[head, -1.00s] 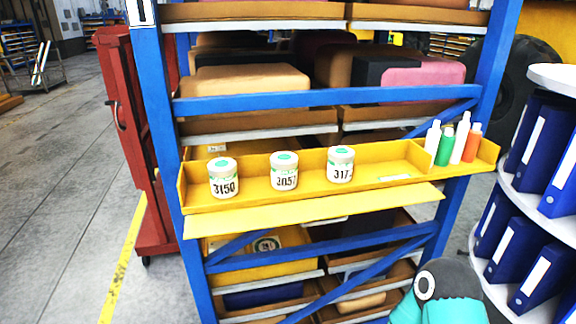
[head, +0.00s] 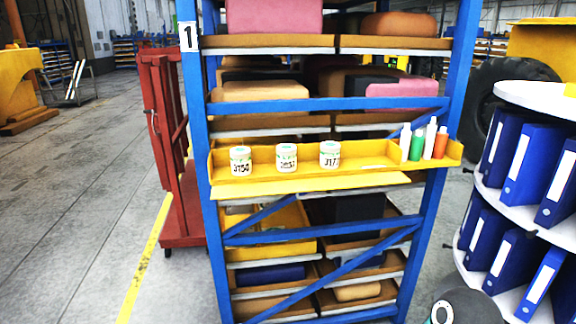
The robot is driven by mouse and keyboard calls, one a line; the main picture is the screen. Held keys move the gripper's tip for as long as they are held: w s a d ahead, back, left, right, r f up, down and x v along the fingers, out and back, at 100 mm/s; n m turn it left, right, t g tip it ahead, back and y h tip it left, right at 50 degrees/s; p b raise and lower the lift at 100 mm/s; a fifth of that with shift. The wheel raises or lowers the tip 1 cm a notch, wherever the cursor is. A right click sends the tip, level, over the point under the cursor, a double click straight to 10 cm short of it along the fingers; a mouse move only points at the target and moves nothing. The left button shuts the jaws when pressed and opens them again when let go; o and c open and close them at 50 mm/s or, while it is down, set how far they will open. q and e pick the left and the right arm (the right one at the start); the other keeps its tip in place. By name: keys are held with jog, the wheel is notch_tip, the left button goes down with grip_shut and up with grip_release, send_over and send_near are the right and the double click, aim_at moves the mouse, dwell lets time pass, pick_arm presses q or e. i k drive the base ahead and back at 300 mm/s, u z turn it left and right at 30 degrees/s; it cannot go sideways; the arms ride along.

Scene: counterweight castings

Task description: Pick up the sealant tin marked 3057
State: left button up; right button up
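Three white tins with green labels stand upright in a row on the yellow tray shelf (head: 374,158) fixed to the front of the blue rack. The middle tin (head: 286,157) is the one marked 3057; its number is small now but read clearly a second ago. The tin to its left (head: 240,160) is marked 3150. The tin to its right (head: 329,154) has a number starting 317, its last digit unclear. Gaps separate the tins. Neither gripper is in view; only a dark rounded part of my own arm shows at the bottom right.
Several bottles (head: 417,143) stand at the shelf's right end. A round white stand with blue binders (head: 508,160) is close on the right. A red cart (head: 172,150) stands left of the rack (head: 215,200). Open grey floor (head: 80,200) lies at the left.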

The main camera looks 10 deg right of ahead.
aim_at(286, 153)
jog(key=z, duration=0.55)
jog(key=i, duration=0.95)
jog(key=u, duration=1)
jog(key=k, duration=0.9)
jog(key=u, duration=0.05)
jog(key=i, duration=0.9)
jog(key=z, duration=0.05)
